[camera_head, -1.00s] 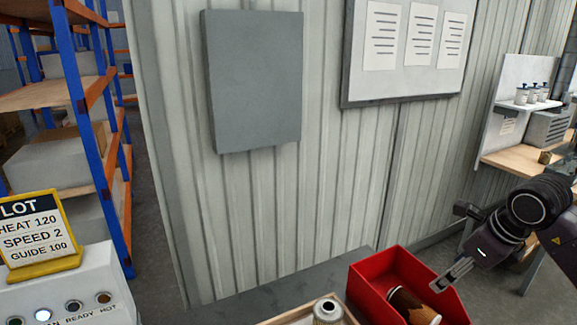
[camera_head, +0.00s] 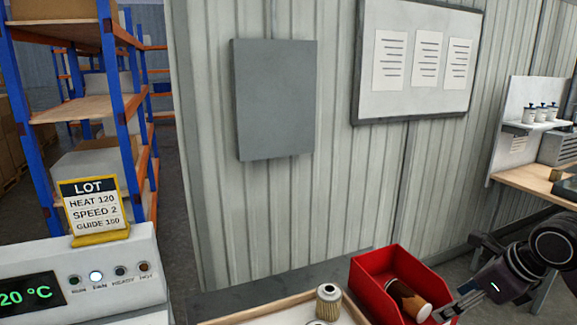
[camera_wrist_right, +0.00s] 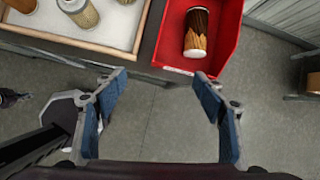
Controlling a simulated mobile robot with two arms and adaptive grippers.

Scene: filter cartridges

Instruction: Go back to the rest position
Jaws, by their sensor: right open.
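My right gripper (camera_head: 458,304) is at the lower right of the head view, beside the near right side of the red bin. In the right wrist view its two blue-padded fingers (camera_wrist_right: 160,100) are spread wide, with only grey floor between them. A brown cartridge with a white end (camera_head: 408,300) lies in the red bin (camera_head: 372,283); the cartridge (camera_wrist_right: 197,33) also shows in the wrist view, apart from the fingers. My left gripper is in neither view.
A wooden-rimmed tray (camera_head: 262,312) with several cartridges (camera_head: 328,303) stands left of the bin. A white machine (camera_head: 105,268) with a LOT sign (camera_head: 92,206) is at the left. A workbench (camera_head: 540,183) stands at the right. Open floor lies below the bin in the wrist view.

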